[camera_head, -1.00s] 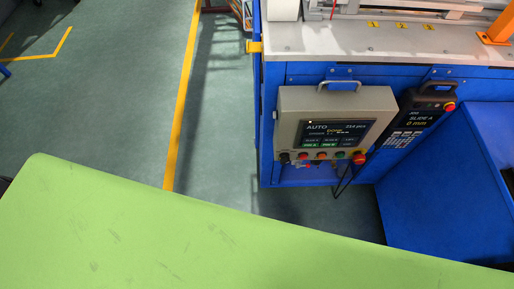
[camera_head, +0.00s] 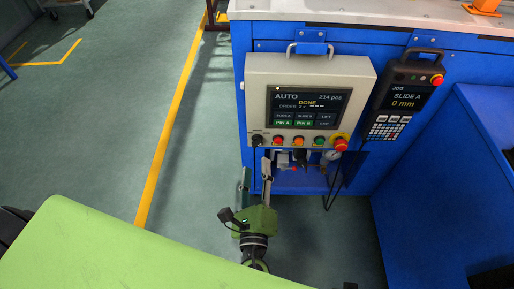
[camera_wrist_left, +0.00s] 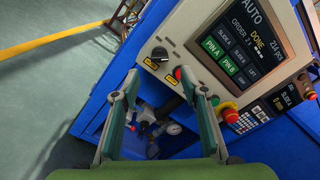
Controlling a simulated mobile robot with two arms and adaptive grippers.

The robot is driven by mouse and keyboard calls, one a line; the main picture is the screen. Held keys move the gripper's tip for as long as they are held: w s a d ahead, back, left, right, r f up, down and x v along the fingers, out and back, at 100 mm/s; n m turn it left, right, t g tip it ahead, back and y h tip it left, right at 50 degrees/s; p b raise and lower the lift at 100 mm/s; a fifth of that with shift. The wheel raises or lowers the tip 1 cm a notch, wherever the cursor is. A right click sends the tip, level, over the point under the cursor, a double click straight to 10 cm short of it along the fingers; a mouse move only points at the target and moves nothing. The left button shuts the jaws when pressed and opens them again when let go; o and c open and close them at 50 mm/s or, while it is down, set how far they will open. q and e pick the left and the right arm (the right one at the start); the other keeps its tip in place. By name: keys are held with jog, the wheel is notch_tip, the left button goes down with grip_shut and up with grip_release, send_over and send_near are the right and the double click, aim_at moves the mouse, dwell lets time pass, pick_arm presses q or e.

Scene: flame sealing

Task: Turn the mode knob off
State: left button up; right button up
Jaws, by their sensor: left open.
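The mode knob (camera_head: 257,140) is a small black knob at the lower left of the beige control panel (camera_head: 362,72). In the left wrist view the knob (camera_wrist_left: 159,53) appears just beyond and between my fingertips. The panel's screen (camera_head: 308,107) reads AUTO and DONE. My left gripper (camera_head: 256,170) is open and empty, below the knob in the head view, with its fingers pointing at the panel. It also shows in the left wrist view (camera_wrist_left: 160,84), apart from the knob. My right gripper is not in view.
Red, orange and green buttons (camera_head: 298,141) and a red emergency stop (camera_head: 340,144) sit right of the knob. A pendant (camera_head: 398,98) hangs at the right. A gauge and valves (camera_wrist_left: 173,128) are below the panel on the blue machine. Open floor lies left.

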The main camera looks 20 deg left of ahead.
aim_at(257, 146)
pick_arm(q)
jog(key=x, duration=0.8)
jog(key=shift+f, duration=0.1)
jog(key=shift+c, duration=0.3)
jog(key=c, duration=1)
